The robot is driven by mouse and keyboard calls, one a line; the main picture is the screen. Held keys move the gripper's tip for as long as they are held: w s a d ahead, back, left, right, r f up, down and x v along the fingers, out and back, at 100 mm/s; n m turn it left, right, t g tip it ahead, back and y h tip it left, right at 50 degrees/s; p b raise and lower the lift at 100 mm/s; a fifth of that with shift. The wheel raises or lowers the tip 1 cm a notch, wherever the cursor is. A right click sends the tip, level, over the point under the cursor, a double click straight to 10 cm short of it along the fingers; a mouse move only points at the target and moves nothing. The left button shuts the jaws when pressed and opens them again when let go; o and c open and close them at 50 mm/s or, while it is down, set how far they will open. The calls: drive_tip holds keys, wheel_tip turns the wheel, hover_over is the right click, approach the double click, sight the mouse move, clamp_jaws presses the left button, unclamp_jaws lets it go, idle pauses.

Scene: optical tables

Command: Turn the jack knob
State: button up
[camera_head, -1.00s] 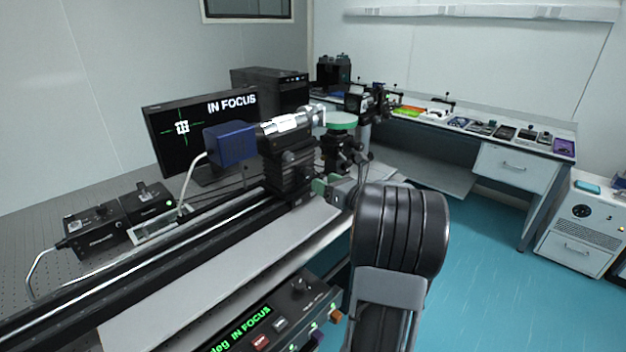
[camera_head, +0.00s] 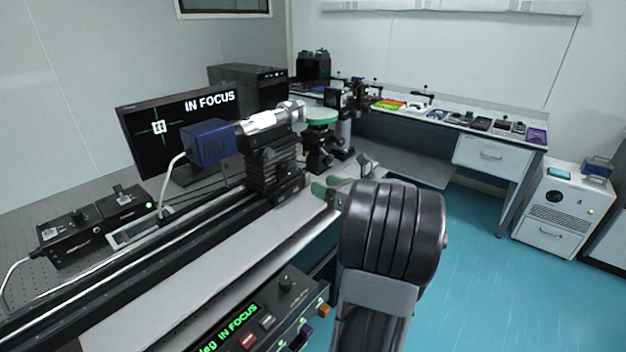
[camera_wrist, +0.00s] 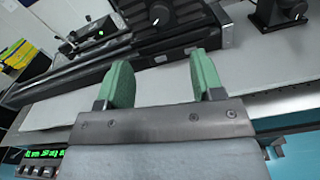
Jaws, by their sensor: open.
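The black jack (camera_head: 272,178) stands on the long rail and carries a silver lens tube (camera_head: 268,123) with a blue camera (camera_head: 209,142). A round dark knob, which seems to be the jack knob (camera_wrist: 156,14), shows at the top of the wrist view, beyond my fingertips.
The monitor (camera_head: 180,128) reads "IN FOCUS". A control box (camera_head: 262,325) with a green display stands at the front. A green-topped stage (camera_head: 320,117) stands behind the gripper. The grey tabletop (camera_head: 190,275) before the rail is clear. Open blue floor lies right.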

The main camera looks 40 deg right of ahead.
sight(290, 171)
drive_tip(key=w+a+n+p, duration=0.1)
drive_tip(key=w+n+p, duration=0.2)
drive_tip(key=w+p, duration=0.1)
drive_tip(key=w+n+p, duration=0.4)
drive_tip(key=w+p, duration=0.1)
drive_tip(key=p, duration=0.1)
drive_tip(key=w+a+n+p, duration=0.1)
drive_tip(key=w+n+p, duration=0.2)
drive_tip(key=w+p, duration=0.1)
drive_tip(key=shift+w+a+p, duration=0.25)
drive_tip(key=shift+a+p, duration=0.1)
drive_tip(key=shift+p, duration=0.55)
drive_tip(key=shift+c, duration=0.3)
